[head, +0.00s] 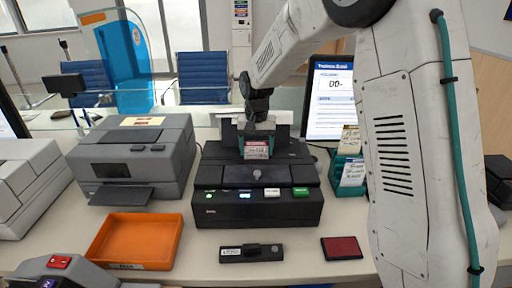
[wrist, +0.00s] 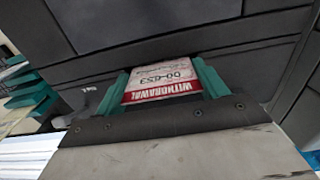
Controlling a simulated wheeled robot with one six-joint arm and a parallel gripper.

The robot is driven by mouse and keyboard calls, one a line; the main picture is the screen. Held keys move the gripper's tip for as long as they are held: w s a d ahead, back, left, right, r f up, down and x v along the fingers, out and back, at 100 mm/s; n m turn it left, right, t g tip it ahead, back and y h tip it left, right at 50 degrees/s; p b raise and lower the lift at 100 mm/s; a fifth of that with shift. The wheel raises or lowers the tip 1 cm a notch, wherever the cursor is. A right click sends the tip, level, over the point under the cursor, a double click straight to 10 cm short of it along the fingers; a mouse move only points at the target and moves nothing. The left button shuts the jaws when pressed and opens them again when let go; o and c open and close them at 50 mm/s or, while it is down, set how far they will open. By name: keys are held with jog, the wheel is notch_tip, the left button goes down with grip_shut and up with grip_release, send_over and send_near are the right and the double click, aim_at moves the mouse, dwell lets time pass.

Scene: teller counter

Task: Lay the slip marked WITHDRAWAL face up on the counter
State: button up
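The slip marked WITHDRAWAL (head: 257,152) is a small white card with a red header and a printed number. In the wrist view the slip (wrist: 160,80) sits between the teal fingers, its red header nearest the palm and its print upside down. My gripper (wrist: 163,85) appears shut on the slip's two side edges. In the head view my gripper (head: 256,146) holds it over the black counter machine (head: 257,206), printed face toward the head camera. I cannot tell whether its lower edge touches the machine. The pale counter (head: 205,258) runs along the front.
An orange tray (head: 134,241), a black stamp-like item (head: 251,252) and a dark red pad (head: 341,248) lie along the front. A grey printer (head: 134,160) stands left. A teal slip rack (head: 351,176) and a lit screen (head: 331,98) stand right. Small counter gaps separate the front items.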

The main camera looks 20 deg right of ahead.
jog(key=shift+c, duration=1.3)
jog(key=shift+r, duration=5.75)
jog(key=shift+c, duration=0.4)
